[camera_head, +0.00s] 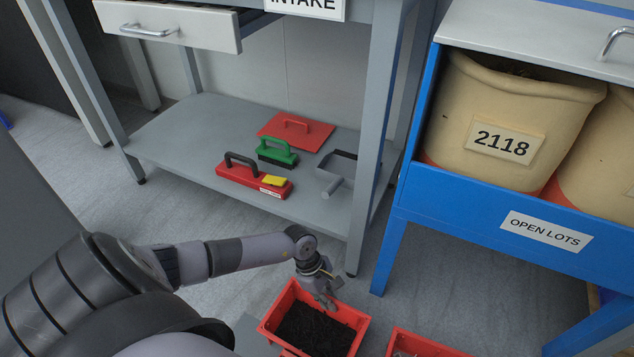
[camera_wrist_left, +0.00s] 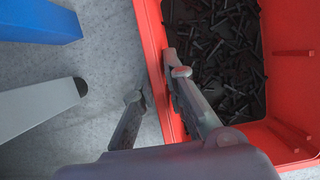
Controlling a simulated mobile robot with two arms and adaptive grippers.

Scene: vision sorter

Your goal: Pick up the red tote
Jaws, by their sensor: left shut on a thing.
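A red tote (camera_head: 360,323) full of small black pieces stands at the bottom middle of the head view. It also fills the right of the left wrist view (camera_wrist_left: 293,85). My left gripper (camera_head: 328,299) is at the tote's far rim. In the left wrist view my left gripper (camera_wrist_left: 157,82) has one finger inside the tote and the other outside, with the wall between them. It is shut on that wall. The tote's near end is cut off by the frame. My right gripper is not in view.
A second red tote (camera_head: 425,343) stands just right, partly cut off. A grey intake bench (camera_head: 165,135) with red, green and yellow tools on its lower shelf stands behind. A blue rack (camera_head: 440,205) with cream bins is at right. Its leg (camera_head: 388,255) comes near the totes.

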